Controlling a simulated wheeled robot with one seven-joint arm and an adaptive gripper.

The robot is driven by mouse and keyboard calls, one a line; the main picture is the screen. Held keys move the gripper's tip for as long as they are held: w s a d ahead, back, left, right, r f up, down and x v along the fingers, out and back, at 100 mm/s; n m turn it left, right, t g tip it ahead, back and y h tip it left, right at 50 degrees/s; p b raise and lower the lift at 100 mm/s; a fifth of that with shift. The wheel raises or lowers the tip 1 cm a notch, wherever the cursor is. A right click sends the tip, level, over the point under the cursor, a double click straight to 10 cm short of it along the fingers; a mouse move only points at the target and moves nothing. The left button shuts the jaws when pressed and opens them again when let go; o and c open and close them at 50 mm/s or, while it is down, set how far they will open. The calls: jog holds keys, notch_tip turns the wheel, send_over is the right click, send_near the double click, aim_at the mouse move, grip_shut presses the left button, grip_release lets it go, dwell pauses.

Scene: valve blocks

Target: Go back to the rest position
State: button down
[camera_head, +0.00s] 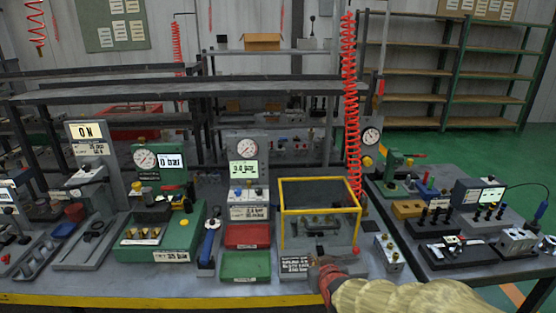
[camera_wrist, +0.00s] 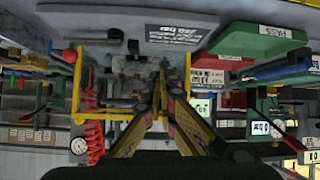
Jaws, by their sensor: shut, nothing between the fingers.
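My gripper (camera_head: 325,268) is at the front of the bench, by the lower right front of a clear box with a yellow frame (camera_head: 318,181). My arm, in a tan cover, reaches in from the lower right. In the wrist view, which is upside down, the two fingers of my gripper (camera_wrist: 161,84) come together with nothing between them. The yellow frame (camera_wrist: 188,70) shows around them there. In the head view the fingertips are hard to make out against the box and its label plate (camera_head: 294,264).
A green tray (camera_head: 245,265) and a red tray (camera_head: 247,236) lie left of the box. A small valve block (camera_head: 389,252) stands to its right. A red coiled hose (camera_head: 349,100) hangs behind it. A second bench (camera_head: 455,268) stands at right, with green floor (camera_head: 500,152) beyond.

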jog(key=s+f+g, duration=0.3)
jog(key=s+g, duration=0.3)
jog(key=s, duration=0.8)
jog(key=s+d+r+m+p, duration=0.1)
jog(key=s+d+r+p, duration=0.1)
jog(key=s+r, duration=0.6)
jog(key=s+d+r+p, duration=0.3)
jog(key=s+r, duration=0.5)
jog(key=r, duration=0.3)
jog(key=shift+r+m+h+p, duration=0.25)
jog(key=shift+m+h+p, duration=0.15)
jog(key=shift+p, duration=0.3)
